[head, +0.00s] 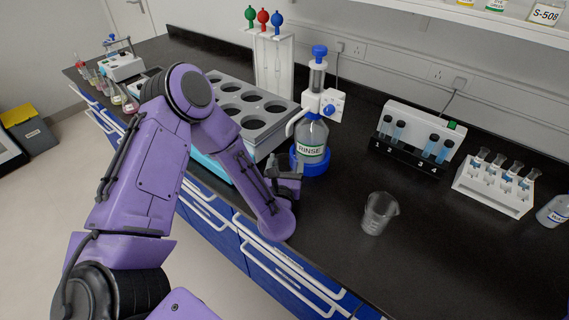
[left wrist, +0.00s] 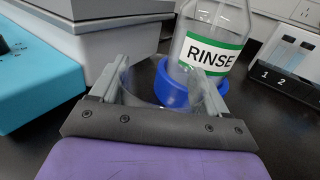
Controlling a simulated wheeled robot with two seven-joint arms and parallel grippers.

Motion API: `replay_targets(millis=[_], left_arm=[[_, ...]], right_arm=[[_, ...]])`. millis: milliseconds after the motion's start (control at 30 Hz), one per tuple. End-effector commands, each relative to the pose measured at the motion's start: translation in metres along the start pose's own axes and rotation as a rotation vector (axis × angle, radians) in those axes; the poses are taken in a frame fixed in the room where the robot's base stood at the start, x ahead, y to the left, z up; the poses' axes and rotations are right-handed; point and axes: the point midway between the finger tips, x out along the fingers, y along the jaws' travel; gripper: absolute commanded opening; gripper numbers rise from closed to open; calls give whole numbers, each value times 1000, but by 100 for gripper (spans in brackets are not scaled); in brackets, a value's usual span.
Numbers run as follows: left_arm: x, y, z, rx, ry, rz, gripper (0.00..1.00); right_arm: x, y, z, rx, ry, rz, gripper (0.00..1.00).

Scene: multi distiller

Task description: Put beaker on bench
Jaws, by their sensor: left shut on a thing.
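My left gripper (head: 286,178) is low over the front of the black bench (head: 330,240), just in front of the rinse bottle. In the left wrist view its two grey fingers (left wrist: 165,92) are shut on a clear glass beaker (left wrist: 143,88). The held beaker is see-through and partly hidden by the gripper; I cannot tell whether its base touches the bench. Another clear beaker (head: 378,214) stands upright on the bench to the right, apart from my gripper. My right gripper is not in view.
The rinse bottle (head: 312,138) stands in a blue base (left wrist: 174,88) close behind the gripper. A grey rack with round holes (head: 285,103) is to the left. A numbered vial station (head: 418,135) and a white tube rack (head: 493,190) stand at the right. The right front bench is clear.

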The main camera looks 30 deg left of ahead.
Motion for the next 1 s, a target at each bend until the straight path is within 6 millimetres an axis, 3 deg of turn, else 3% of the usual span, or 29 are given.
replay_targets(millis=[33, 100, 433, 800, 1000], left_arm=[[0, 0, -2, -1, 0, 0, 78], [0, 1, -1, 0, 0, 1, 100], [-4, 2, 4, 0, 0, 2, 100], [-96, 1, -2, 2, -2, -2, 100], [-118, 2, 5, 2, 0, 3, 100]], right_arm=[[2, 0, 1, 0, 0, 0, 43], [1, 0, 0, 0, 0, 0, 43], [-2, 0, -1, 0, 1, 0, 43], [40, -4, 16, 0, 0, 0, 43], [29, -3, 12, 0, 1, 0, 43]])
